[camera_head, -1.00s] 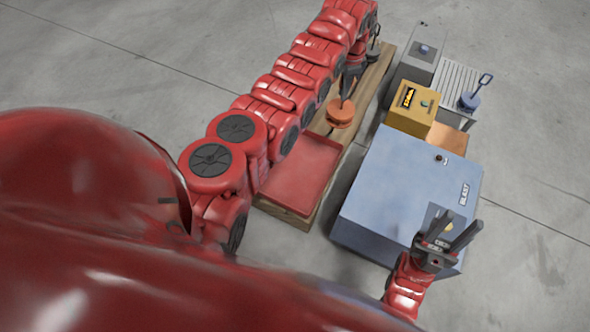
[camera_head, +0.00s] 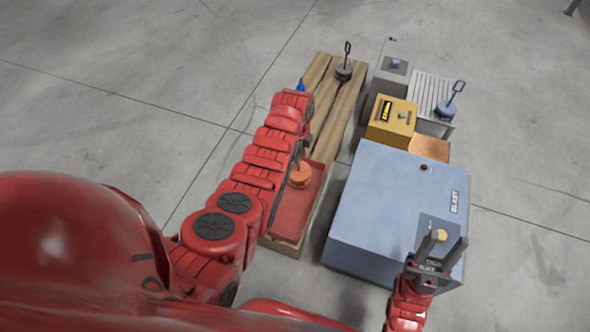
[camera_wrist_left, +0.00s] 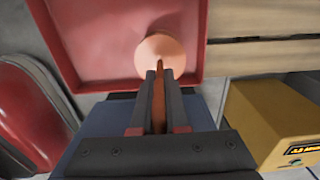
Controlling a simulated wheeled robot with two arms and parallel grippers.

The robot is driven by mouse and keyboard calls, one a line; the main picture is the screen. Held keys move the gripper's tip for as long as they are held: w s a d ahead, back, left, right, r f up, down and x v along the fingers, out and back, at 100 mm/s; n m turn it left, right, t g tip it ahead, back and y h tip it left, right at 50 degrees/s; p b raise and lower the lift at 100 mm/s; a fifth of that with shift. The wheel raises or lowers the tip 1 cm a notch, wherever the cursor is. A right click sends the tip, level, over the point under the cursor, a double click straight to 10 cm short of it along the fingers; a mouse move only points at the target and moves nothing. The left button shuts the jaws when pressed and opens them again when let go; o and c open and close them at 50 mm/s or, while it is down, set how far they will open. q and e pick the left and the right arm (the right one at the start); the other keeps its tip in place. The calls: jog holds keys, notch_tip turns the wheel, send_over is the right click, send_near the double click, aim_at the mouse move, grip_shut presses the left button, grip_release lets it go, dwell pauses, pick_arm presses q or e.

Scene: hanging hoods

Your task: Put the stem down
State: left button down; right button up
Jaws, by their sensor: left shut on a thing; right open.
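My left gripper (camera_wrist_left: 160,85) is shut on the thin brown stem (camera_wrist_left: 158,105) of an orange round piece (camera_wrist_left: 161,52). In the head view the orange piece (camera_head: 300,177) is at the upper part of a red tray (camera_head: 286,218). In the wrist view it shows over the floor of the tray (camera_wrist_left: 100,35), near its rim. I cannot tell whether its base touches the tray. My left arm partly hides the tray and the left gripper in the head view. My right gripper (camera_head: 441,248) is open and empty over the front of the blue box.
The tray sits on a wooden pallet (camera_head: 322,75), with a dark round piece with a handle (camera_head: 344,71) at its far end. To the right are a large blue box (camera_head: 392,195), a yellow box (camera_head: 390,121) and a blue handled piece (camera_head: 446,109) on a ribbed metal top.

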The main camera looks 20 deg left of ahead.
aim_at(298, 170)
pick_arm(q)
notch_tip(298, 170, down, 4)
jog(key=shift+f+b, duration=0.15)
jog(key=shift+b, duration=0.9)
jog(key=c, duration=1.4)
grip_release()
jog(key=shift+f, duration=0.1)
jog(key=o, duration=0.5)
